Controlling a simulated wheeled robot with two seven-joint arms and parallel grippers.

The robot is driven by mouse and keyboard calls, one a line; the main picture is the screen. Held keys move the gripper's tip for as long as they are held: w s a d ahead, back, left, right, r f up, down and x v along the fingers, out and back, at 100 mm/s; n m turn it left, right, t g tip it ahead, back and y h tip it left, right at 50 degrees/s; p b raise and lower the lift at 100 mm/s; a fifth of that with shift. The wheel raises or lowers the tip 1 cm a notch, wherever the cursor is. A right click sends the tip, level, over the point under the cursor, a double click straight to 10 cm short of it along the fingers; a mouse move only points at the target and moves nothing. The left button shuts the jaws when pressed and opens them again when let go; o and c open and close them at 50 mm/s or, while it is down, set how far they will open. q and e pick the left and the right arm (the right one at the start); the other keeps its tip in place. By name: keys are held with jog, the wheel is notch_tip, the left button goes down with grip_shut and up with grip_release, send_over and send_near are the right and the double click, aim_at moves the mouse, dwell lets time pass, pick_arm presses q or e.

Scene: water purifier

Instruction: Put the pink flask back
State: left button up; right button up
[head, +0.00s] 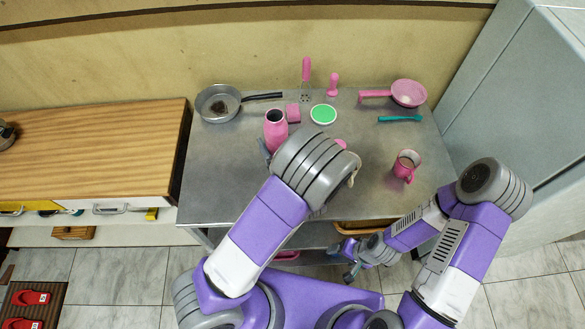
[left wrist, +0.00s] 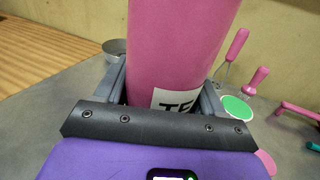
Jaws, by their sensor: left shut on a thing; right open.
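The pink flask (head: 275,130) stands upright at the middle left of the grey metal table (head: 215,165), its dark mouth facing up. In the head view my left arm hides most of this gripper and the flask's lower part. I cannot tell whether its base touches the table. My right gripper (head: 345,262) is open and empty, low in front of the table's front edge.
A pan (head: 218,103), pink block (head: 293,112), green-topped dish (head: 323,114), pink strainer (head: 408,93), teal utensil (head: 400,119) and pink mug (head: 406,165) are on the table. A wooden-topped cabinet (head: 90,150) is left, a grey cabinet (head: 515,80) right. The table's left front is clear.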

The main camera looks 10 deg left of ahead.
pick_arm(q)
jog(key=f+g+y+b, duration=0.1)
jog(key=f, duration=0.1)
jog(key=w+f+n+g+y+b, duration=0.1)
jog(key=f+b, duration=0.1)
jog(key=d+f+n+b, duration=0.1)
jog(key=f+b, duration=0.1)
jog(key=shift+w+d+f+g+y, duration=0.1)
jog(key=shift+w+f+g+y, duration=0.1)
jog(key=shift+f+g+y, duration=0.15)
dwell(0.3)
jog(key=shift+f+b, duration=0.15)
jog(key=shift+b, duration=0.2)
jog(key=o, duration=1.4)
jog(key=shift+o, duration=0.2)
